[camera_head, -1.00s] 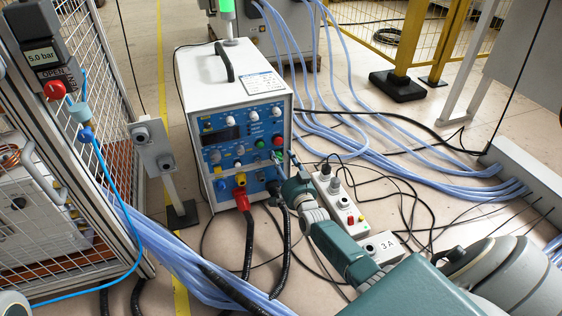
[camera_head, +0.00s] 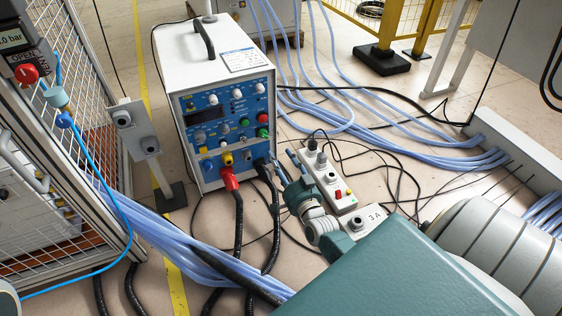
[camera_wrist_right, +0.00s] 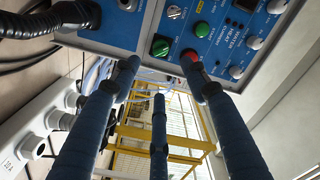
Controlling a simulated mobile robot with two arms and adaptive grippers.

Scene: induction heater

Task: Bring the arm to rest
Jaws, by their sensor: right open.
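My right arm reaches in from the lower right of the head view. Its gripper (camera_head: 285,168) is beside the lower right corner of the induction heater (camera_head: 202,62), close to the black cable plugs. In the right wrist view the dark blue fingers of the gripper (camera_wrist_right: 158,78) are spread apart with nothing between them. I cannot tell from the overlap whether a finger touches the panel. My left gripper is not in view.
A power strip (camera_head: 328,180) and a box marked 3A (camera_head: 371,218) lie close to the right gripper. A post with a switch box (camera_head: 136,125) and a mesh cage (camera_head: 95,90) stand left. Blue hoses (camera_head: 410,140) and black cables cover much floor.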

